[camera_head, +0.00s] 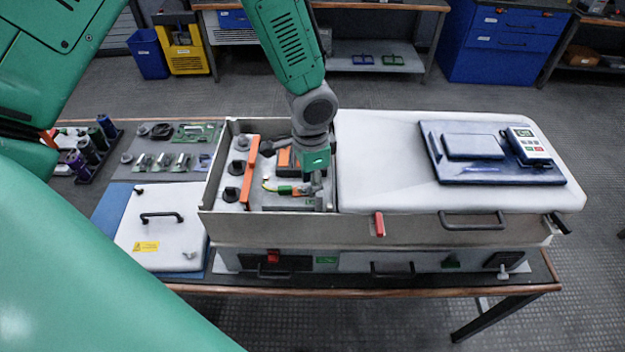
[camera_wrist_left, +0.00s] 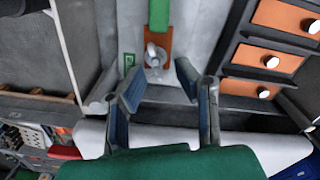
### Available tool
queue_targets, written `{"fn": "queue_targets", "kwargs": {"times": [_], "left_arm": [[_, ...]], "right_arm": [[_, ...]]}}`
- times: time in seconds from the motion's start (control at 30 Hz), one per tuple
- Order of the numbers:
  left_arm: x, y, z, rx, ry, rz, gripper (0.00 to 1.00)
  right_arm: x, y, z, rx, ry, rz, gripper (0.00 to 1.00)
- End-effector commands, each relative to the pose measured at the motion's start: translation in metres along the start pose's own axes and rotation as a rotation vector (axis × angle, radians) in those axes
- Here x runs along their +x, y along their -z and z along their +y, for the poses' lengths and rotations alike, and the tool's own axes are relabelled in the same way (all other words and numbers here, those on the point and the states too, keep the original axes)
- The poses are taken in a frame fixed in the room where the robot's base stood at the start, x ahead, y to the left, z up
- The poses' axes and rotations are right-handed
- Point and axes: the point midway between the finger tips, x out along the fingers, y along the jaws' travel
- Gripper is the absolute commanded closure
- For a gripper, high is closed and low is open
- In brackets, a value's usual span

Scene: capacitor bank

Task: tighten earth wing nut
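The earth wing nut (camera_wrist_left: 153,58) is a small pale metal piece on a copper-coloured plate (camera_wrist_left: 165,42), with a green strip above it in the left wrist view. My left gripper (camera_wrist_left: 158,80) is open, its two fingers spread to either side just below the wing nut, with no contact visible. In the head view my left gripper (camera_head: 314,182) reaches down into the open left compartment of the grey cabinet (camera_head: 270,228), beside a green-and-yellow earth lead (camera_head: 283,189). The wing nut is too small to make out there. My right gripper is not in view.
An orange bar (camera_head: 250,172) and black round terminals (camera_head: 232,194) stand left in the compartment. Orange blocks (camera_wrist_left: 276,61) lie right of the gripper in the wrist view. A white cover (camera_head: 385,160) closes the cabinet's right side. A removed lid (camera_head: 160,232) lies left.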

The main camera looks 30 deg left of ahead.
Motion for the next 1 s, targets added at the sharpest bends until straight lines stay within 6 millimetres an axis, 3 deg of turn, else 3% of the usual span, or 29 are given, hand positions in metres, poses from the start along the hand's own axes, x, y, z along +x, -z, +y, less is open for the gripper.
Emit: {"fn": "queue_targets", "kwargs": {"times": [0.23,0.5,0.7,1.0], "left_arm": [[-0.016,0.001,-0.001,-0.002,0.001,0.004,0.73],[-0.074,0.000,-0.001,-0.002,0.002,0.006,0.73],[-0.106,0.000,-0.001,-0.001,0.001,0.004,0.73],[-0.119,-0.001,-0.001,0.000,-0.001,0.000,0.73]], "right_arm": [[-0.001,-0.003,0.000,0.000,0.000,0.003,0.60],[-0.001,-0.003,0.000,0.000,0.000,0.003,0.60],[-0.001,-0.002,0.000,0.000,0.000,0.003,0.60],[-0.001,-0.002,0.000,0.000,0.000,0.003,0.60]]}}
